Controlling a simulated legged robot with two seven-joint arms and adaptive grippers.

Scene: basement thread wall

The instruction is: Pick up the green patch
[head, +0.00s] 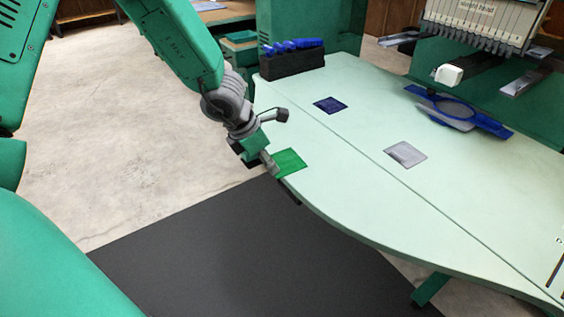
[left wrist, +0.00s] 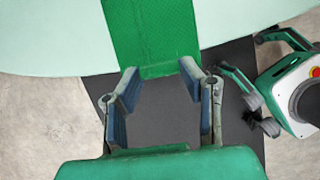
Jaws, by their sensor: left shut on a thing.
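The green patch (head: 290,162) lies at the left edge of the pale table (head: 340,190) in the head view. My left gripper (head: 272,165) is at the patch's near-left edge, at the table rim. In the left wrist view the patch (left wrist: 152,30) extends away from the fingertips, its near end between them. The left gripper (left wrist: 158,72) is shut on that end, with its fingers spaced apart across the patch. I cannot tell whether the patch is lifted off the table. My right gripper is not in view.
A dark blue patch (head: 330,105) and a grey patch (head: 406,154) lie farther in on the table. A black holder (head: 292,62) with blue items stands at the back left. A blue hoop (head: 458,112) sits beneath the embroidery machine (head: 478,22). A dark mat (head: 240,250) covers the floor in front.

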